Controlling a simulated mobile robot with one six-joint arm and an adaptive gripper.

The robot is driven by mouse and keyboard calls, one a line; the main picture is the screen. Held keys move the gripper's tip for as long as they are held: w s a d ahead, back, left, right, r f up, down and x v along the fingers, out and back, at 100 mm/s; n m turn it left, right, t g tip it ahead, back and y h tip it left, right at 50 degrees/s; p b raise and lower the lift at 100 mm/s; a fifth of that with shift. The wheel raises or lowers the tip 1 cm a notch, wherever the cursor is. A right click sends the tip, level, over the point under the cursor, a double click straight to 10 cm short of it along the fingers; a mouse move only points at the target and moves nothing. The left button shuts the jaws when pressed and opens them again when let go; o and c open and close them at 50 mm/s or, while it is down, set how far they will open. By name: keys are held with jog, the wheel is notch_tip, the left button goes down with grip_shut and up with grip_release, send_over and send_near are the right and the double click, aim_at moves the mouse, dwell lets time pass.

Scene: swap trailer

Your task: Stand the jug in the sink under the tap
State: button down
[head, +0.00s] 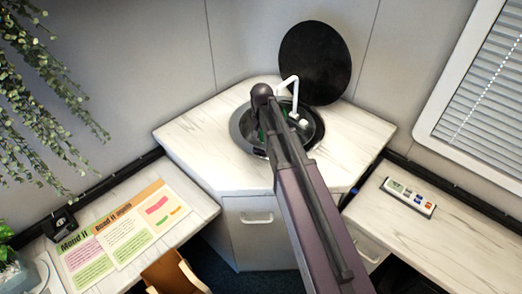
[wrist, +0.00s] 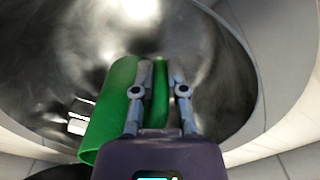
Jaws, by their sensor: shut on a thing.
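The green jug (wrist: 108,112) shows in the wrist view, just left of my gripper (wrist: 160,78). My gripper is shut on the jug's green handle, its two fingers on either side of it. The metal bowl of the sink (wrist: 215,75) surrounds jug and fingers in this view. In the head view the round sink (head: 317,128) is set in the corner counter, with the white tap (head: 291,82) behind it. My arm covers most of the bowl, and only a sliver of green shows beside it. I cannot tell whether the jug touches the sink bottom.
A round black lid (head: 315,62) stands up behind the sink. The white corner counter (head: 200,135) is clear around the bowl. Printed sheets (head: 125,225) lie on the left worktop, and a remote (head: 408,197) lies on the right one. Plants hang at the upper left.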

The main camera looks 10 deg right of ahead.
jog(key=shift+f+b, duration=0.35)
jog(key=shift+f, duration=0.3)
jog(key=shift+f+b, duration=1.85)
jog(key=shift+f, duration=0.05)
jog(key=shift+f, duration=0.1)
jog(key=c, duration=0.7)
grip_release()
notch_tip(320, 180, up, 12)
jog(key=p, duration=1.2)
jog(key=shift+s, duration=0.1)
jog(key=s+d+n, duration=0.1)
jog(key=s, duration=0.5)
jog(key=s+d+n, duration=0.1)
jog(key=s, duration=0.5)
jog(key=s+d+n, duration=0.1)
jog(key=s+n, duration=0.1)
jog(key=s, duration=0.4)
jog(key=shift+s, duration=0.25)
